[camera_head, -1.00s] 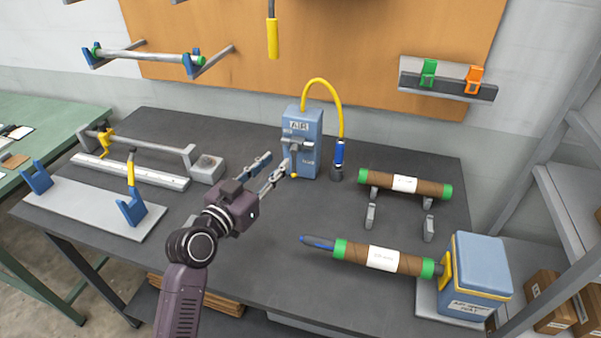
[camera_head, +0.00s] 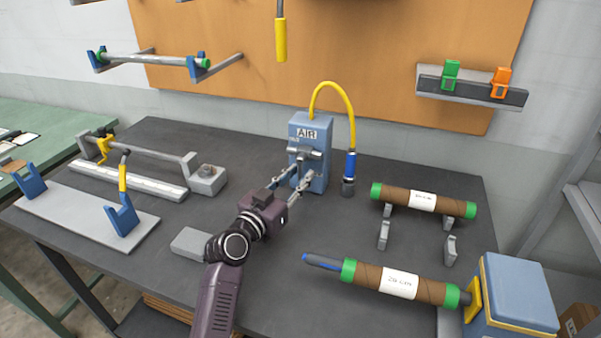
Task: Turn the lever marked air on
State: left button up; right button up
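The blue box marked AIR (camera_head: 320,180) stands upright at the back of the dark table, with a yellow hose looping from its top. A grey lever (camera_head: 309,152) sits on its front face, just below the label. My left gripper (camera_head: 296,177) is in front of the box, its two fingers apart and pointing at the lever's lower part. The fingers overlap the box front in the picture; I cannot tell whether they touch the lever. My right gripper is not in view.
A blue-and-grey nozzle (camera_head: 349,172) hangs from the hose, right of the box. Two brown rolls, an upper one (camera_head: 450,202) and a lower one (camera_head: 372,276), lie at the right. A blue box (camera_head: 515,290) stands front right. A grey rail fixture (camera_head: 150,152) is at the left.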

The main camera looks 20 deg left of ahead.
pick_arm(q)
jog(key=shift+w+d, duration=0.15)
jog(key=shift+w, duration=0.4)
grip_shut()
